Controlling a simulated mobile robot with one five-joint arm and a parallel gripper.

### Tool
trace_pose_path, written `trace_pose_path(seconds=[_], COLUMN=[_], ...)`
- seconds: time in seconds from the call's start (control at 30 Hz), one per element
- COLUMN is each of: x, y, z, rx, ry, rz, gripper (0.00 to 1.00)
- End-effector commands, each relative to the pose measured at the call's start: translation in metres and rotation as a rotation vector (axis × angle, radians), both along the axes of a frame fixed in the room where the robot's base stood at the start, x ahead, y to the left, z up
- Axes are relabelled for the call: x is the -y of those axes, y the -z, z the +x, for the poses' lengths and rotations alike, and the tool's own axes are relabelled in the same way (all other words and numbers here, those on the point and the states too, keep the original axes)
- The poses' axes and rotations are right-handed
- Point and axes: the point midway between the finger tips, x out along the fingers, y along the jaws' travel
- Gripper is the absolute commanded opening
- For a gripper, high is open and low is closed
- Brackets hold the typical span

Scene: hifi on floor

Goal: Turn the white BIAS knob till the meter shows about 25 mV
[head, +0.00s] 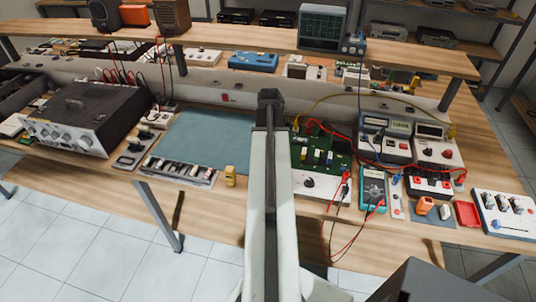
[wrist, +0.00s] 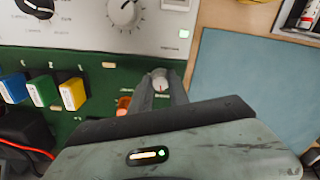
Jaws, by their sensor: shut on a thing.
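The white knob with a red pointer line (wrist: 160,80) sits at the edge of a green circuit board (wrist: 85,120) in the wrist view. My gripper (wrist: 161,88) is shut on this knob, one finger on each side. In the head view my arm hides the knob and my gripper's tips; the green board (head: 336,150) shows right of the arm. A teal handheld meter (head: 373,190) lies right of the board with red and black leads near it. Its reading is too small to tell. A bench instrument with a lit display (head: 398,126) stands behind it, also unreadable.
Blue, green and yellow blocks (wrist: 44,90) stand on the board beside my gripper. A pale panel with a white dial (wrist: 124,12) adjoins it. A blue-grey mat (head: 205,135) lies clear left of my arm. Red and yellow leads cross the bench on the right.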

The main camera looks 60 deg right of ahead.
Motion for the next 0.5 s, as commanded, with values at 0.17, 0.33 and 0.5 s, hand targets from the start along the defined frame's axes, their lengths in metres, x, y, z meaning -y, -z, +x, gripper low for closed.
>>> trace_pose_path(seconds=[0.17, 0.33, 0.5], x=[0.004, 0.0044, 0.0046], y=[-0.0005, -0.0005, -0.0004], z=[-0.0007, -0.0012, -0.0017], rx=[-0.001, -0.001, -0.002], ry=[0.166, 0.327, 0.477], rz=[-0.01, -0.011, -0.012], gripper=[0.0, 0.0, 0.0])
